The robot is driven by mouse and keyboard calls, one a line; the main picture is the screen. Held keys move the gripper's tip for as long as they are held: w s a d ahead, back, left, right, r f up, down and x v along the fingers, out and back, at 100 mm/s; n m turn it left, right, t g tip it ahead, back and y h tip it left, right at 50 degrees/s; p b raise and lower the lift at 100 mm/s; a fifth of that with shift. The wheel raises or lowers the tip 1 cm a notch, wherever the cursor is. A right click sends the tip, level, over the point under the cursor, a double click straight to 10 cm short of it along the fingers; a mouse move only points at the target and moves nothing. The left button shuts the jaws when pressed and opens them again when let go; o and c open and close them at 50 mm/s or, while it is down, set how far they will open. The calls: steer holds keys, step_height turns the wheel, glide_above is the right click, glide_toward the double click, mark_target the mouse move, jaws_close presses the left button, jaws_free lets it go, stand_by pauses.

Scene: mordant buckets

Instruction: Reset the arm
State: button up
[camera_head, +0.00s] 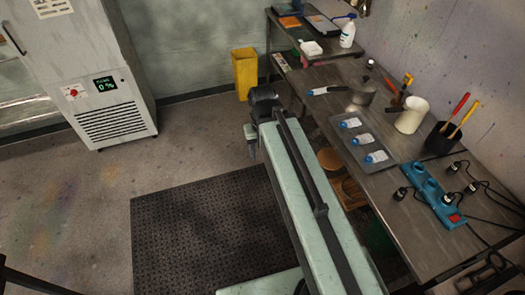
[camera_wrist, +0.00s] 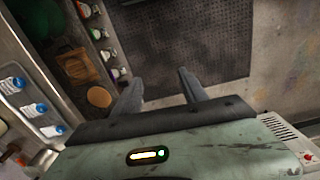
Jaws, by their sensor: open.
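My arm (camera_head: 318,205) is stretched out over the dark floor mat, beside the front edge of the workbench (camera_head: 430,240). Its far end is near the bench's left side, short of the yellow bin. In the wrist view, my gripper (camera_wrist: 160,77) has its two fingers spread apart with nothing between them. Below the fingers are bare floor and the mat (camera_wrist: 200,35). The head view shows the wrist end only partly, with the fingers hard to make out.
The bench holds a tray (camera_head: 341,138) with several blue-capped containers, a white pitcher (camera_head: 411,116), a black tool cup (camera_head: 442,138) and a blue power strip (camera_head: 430,195). A yellow bin (camera_head: 245,73) stands by the wall. A white cabinet (camera_head: 85,60) stands left. The mat is clear.

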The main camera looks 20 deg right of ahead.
step_height(320, 180, down, 9)
steer(key=b, duration=0.9)
steer(key=c, duration=0.3)
steer(key=shift+d, duration=0.15)
